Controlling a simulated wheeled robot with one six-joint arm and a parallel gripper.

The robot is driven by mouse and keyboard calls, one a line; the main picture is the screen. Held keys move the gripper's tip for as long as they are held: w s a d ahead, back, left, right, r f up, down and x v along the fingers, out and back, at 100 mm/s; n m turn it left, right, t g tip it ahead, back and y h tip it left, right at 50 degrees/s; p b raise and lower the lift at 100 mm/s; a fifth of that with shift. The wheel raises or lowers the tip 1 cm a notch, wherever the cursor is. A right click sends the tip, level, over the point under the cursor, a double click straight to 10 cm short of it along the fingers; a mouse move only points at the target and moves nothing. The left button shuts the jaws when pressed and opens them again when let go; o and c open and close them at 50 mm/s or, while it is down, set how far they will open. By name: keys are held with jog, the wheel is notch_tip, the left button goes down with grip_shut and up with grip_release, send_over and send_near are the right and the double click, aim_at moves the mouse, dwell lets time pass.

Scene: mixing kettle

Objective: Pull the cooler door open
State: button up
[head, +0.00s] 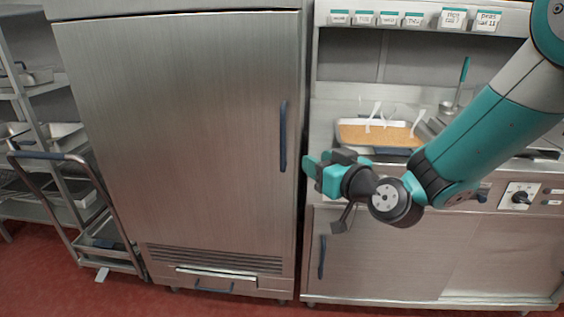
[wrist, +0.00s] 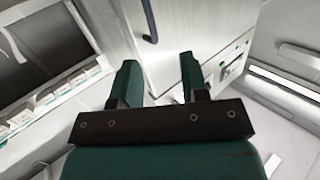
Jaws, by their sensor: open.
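The cooler is a tall stainless steel cabinet, and its door (head: 180,130) stands shut in the head view. A dark blue vertical handle (head: 283,136) is on the door's right side. The handle's end also shows in the wrist view (wrist: 149,22), at the top. My gripper (head: 318,166) is just right of the handle in the head view, apart from it, with its teal fingers pointing left. In the wrist view my gripper (wrist: 157,72) is open, with nothing between its fingers.
A steel counter with a tray of orange-brown food (head: 378,134) and a ladle (head: 456,88) stands right of the cooler. Labelled containers (head: 413,20) line the shelf above. A cart (head: 75,205) and shelving (head: 35,110) stand at the left. Red floor (head: 60,290) is clear in front.

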aim_at(284, 139)
jog(key=shift+m+t, duration=0.3)
jog(key=shift+t, duration=0.4)
jog(key=p+x, duration=0.2)
jog(key=x, duration=0.4)
jog(key=d+f+p+x, duration=0.1)
jog(key=p+x, duration=0.1)
jog(key=x, duration=0.4)
jog(key=w+f+p+x, duration=0.1)
jog(key=p+x, duration=0.2)
jog(key=x, duration=0.3)
jog(key=shift+d+f, duration=0.1)
jog(key=shift+f, duration=0.05)
grip_shut()
